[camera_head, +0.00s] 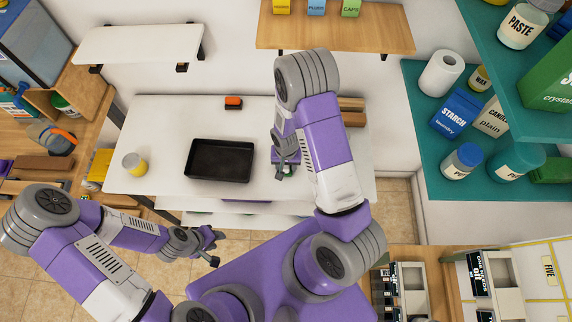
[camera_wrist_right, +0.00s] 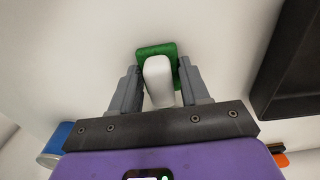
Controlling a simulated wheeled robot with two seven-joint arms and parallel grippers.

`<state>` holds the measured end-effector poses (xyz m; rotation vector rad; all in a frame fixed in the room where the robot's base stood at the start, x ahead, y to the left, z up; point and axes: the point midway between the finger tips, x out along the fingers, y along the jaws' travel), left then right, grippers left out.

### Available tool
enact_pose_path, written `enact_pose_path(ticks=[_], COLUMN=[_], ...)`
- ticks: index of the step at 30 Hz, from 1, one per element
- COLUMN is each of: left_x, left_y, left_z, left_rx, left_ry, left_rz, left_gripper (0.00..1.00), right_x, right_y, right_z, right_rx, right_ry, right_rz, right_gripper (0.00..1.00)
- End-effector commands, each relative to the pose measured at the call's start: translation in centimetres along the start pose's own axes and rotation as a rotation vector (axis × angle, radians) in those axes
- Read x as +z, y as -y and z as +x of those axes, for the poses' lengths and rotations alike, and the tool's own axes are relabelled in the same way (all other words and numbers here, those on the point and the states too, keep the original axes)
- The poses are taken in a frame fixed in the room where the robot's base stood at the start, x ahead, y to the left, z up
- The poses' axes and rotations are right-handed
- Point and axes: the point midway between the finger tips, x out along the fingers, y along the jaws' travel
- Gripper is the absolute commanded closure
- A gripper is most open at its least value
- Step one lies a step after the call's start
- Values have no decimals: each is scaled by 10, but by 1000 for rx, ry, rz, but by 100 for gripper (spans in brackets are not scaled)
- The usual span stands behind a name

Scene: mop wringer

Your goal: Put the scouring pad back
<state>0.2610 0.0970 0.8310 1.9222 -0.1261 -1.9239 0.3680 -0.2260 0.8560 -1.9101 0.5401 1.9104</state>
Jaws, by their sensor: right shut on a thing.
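The scouring pad shows in the right wrist view as a green pad (camera_wrist_right: 160,50) with a white block-like part (camera_wrist_right: 158,80) on its near side. My right gripper (camera_wrist_right: 158,92) is shut on the white part, with a grey finger on each side. In the head view my right gripper (camera_head: 286,163) is over the white table (camera_head: 165,112), right of the black tray; my arm hides much of it and the pad barely shows. I cannot tell whether the pad touches the table. My left gripper (camera_head: 212,248) is in front of the table, empty, its fingers apart.
The black tray (camera_head: 220,160) lies mid-table, and shows at right in the wrist view (camera_wrist_right: 294,75). An orange and black item (camera_head: 233,102) is behind it. A yellow and white container (camera_head: 134,164) stands left. Wooden blocks (camera_head: 352,112) are beyond my right arm. Shelves hang above.

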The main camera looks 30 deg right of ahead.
Motion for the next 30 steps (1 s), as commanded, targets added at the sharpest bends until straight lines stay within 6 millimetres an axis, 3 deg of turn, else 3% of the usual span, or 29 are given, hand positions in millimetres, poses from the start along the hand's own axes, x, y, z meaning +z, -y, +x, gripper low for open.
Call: enact_pose_path(ticks=[8, 9, 13, 23, 26, 30], left_x=[0, 0, 0, 0, 0, 0], left_y=[2, 1, 1, 0, -1, -1], left_z=[5, 3, 3, 1, -2, -3], left_rx=[0, 0, 0, 0, 0, 0], left_ry=[0, 0, 0, 0, 0, 0], left_rz=[0, 0, 0, 0, 0, 0], left_gripper=[64, 64, 64, 64, 64, 64], right_x=[0, 0, 0, 0, -1, -1], right_y=[0, 0, 0, 0, 1, 2], right_z=[4, 3, 3, 0, -8, -34], right_rx=[0, 0, 0, 0, -2, -5], right_ry=[0, 0, 0, 0, -3, -6], right_rz=[0, 0, 0, 0, -1, -1], right_gripper=[88, 48, 29, 29, 29, 29])
